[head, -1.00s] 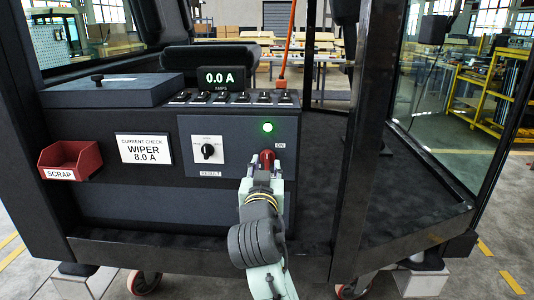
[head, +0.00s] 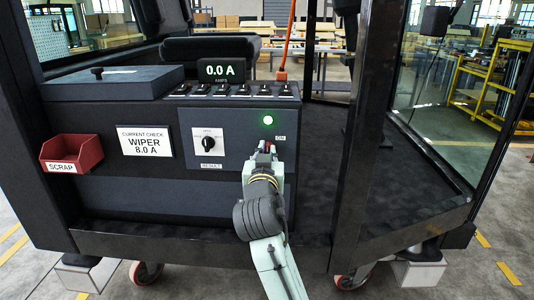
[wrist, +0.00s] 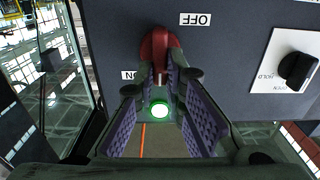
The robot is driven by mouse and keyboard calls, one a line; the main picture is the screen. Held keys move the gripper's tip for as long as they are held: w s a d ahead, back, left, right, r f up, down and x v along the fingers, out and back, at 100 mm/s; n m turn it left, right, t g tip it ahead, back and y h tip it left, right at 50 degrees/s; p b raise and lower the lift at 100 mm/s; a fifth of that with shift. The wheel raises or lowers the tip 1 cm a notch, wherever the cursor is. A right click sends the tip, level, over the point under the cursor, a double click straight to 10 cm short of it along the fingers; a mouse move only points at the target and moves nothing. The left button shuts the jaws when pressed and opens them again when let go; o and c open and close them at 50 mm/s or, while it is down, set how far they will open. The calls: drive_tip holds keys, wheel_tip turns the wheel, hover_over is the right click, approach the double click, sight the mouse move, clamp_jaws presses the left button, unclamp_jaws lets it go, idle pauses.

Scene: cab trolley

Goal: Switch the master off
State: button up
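The master switch is a red knob (wrist: 158,48) on the dark panel, with an OFF label (wrist: 196,19) and an ON label (wrist: 129,75) beside it in the upside-down wrist view. In the head view only a bit of red shows past my gripper (head: 262,152). In the wrist view my gripper (wrist: 161,78) has its two purple-padded fingers apart, with their tips on either side of the knob's raised grip. Whether the pads touch it cannot be told. A green lamp (head: 267,120) above the switch is lit.
A selector dial (head: 208,142) sits left of the switch. A row of toggles (head: 232,90) lines the panel top. A red scrap bin (head: 72,153) and a current-check card (head: 145,142) are further left. A cab post (head: 362,130) stands to the right.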

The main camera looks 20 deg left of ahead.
clamp_jaws()
drive_tip(key=shift+n, duration=0.3)
drive_tip(key=n, duration=0.3)
drive_tip(key=shift+a, duration=0.2)
drive_tip(key=shift+s+a+f+n+b, duration=0.15)
drive_tip(key=shift+f+n+b, duration=0.1)
drive_tip(key=shift+n, duration=2.15)
drive_tip(key=shift+a+f+n+b, duration=0.1)
drive_tip(key=shift+f+n, duration=0.1)
drive_tip(key=shift+n, duration=2.2)
drive_tip(key=shift+s+a+f+n+b, duration=0.15)
drive_tip(key=shift+f+n+b, duration=0.1)
drive_tip(key=shift+n, duration=2.15)
drive_tip(key=shift+w, duration=0.1)
